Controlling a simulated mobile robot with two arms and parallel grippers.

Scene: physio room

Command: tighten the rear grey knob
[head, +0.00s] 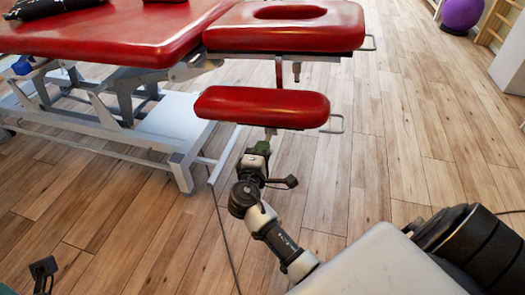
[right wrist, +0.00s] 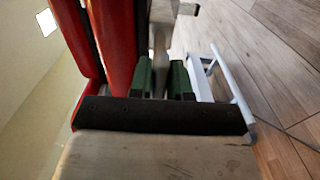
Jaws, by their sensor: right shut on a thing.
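My right gripper (head: 263,147) reaches up under the small red pad (head: 262,106) at the end of the treatment table. In the right wrist view its two green fingers (right wrist: 160,82) stand on either side of a grey metal part. The fingers are shut on it, and it looks like a grey knob below the pad. The fingers hide most of the knob, so its turn and tightness cannot be seen. Another grey metal fitting (head: 296,71) hangs under the larger red headrest. Of my left arm only a dark part (head: 42,268) shows at the lower left; its fingers cannot be made out.
The red table top (head: 120,35) and headrest with a face hole (head: 285,32) lie behind the pad. The pale table frame (head: 185,170) stands close left of my right arm. A cable lies on the wooden floor. Floor to the right is clear; a purple ball (head: 461,14) is far off.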

